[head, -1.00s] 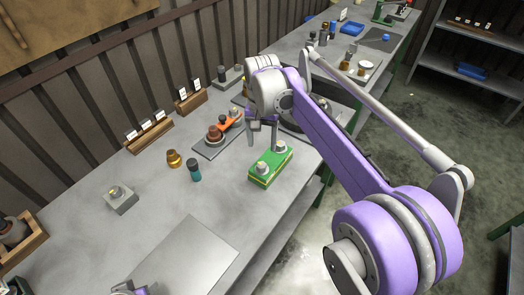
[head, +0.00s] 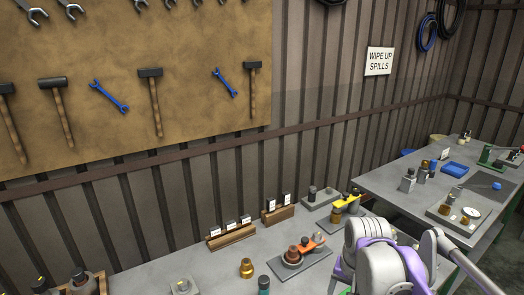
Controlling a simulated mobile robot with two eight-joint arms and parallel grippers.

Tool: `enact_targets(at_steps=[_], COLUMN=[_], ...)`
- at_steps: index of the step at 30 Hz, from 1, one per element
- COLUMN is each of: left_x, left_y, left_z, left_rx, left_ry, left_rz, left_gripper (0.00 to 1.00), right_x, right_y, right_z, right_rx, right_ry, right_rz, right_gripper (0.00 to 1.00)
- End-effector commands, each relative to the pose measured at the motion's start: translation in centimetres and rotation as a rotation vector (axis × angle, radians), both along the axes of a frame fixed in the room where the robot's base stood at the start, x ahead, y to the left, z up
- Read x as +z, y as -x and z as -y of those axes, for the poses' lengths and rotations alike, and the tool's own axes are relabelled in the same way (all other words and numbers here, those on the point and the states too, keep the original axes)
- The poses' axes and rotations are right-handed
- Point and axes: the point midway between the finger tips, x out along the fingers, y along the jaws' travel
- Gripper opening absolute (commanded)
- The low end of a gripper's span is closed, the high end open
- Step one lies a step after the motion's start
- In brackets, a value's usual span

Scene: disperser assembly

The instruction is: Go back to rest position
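My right arm comes in at the lower right of the head view, its pale grey and purple wrist over the front of the workbench (head: 215,268). Of my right gripper (head: 335,279) only a grey finger-like part shows at the bottom edge. Its other finger is hidden or cut off, so its opening and any contents cannot be told. My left gripper is not in view.
A second table (head: 395,186) stands at the right.

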Motion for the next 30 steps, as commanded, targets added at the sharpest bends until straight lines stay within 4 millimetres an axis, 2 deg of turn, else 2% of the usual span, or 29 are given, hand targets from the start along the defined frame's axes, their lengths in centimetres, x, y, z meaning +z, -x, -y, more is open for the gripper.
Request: enact_targets(at_steps=[1, 5, 9, 12, 15, 20, 30], left_x=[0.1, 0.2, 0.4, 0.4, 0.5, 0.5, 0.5], left_y=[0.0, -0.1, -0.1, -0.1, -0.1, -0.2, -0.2], left_z=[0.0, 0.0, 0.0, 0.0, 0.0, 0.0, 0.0], left_rx=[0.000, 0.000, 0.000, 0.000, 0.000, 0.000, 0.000], left_ry=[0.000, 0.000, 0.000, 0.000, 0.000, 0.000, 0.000], left_rz=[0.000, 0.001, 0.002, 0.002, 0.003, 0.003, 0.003], left_gripper=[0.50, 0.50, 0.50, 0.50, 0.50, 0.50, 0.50], right_x=[-0.6, -2.6, -5.7, -7.7, -9.3, -10.5, -10.5], right_y=[2.2, 6.8, 11.5, 14.1, 15.9, 17.0, 17.0], right_z=[-0.5, -1.6, -2.4, -2.9, -3.1, -3.3, -3.3], right_rx=[0.050, 0.186, 0.323, 0.402, 0.455, 0.494, 0.496], right_ry=[0.008, 0.037, 0.076, 0.103, 0.124, 0.140, 0.141], right_rz=[0.034, 0.127, 0.220, 0.274, 0.312, 0.338, 0.340], right_gripper=[0.68, 0.68, 0.68, 0.68, 0.68, 0.68, 0.68])
